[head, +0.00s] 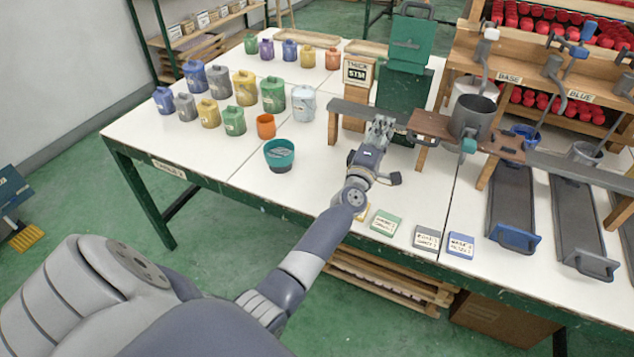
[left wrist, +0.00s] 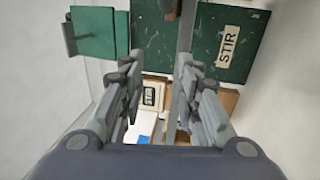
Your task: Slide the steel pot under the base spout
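The steel pot (head: 471,118) is a dark grey open cylinder. The base spout (head: 485,72) is a bent grey pipe by the BASE label (head: 508,78). It comes down behind the pot's rim in the head view; I cannot tell whether its end is over the opening. My left gripper (head: 382,126) is left of the pot, near the rail, apart from the pot. In the left wrist view its fingers (left wrist: 157,82) are spread and empty. My right gripper is out of view.
The green stir machine (head: 405,88) stands behind my left gripper. A pale container (head: 463,88) is behind the pot. A teal bowl (head: 279,155) and several paint cans stand at left. Two dark trays (head: 512,205) (head: 577,228) lie at right. The white table's (head: 200,160) front left is clear.

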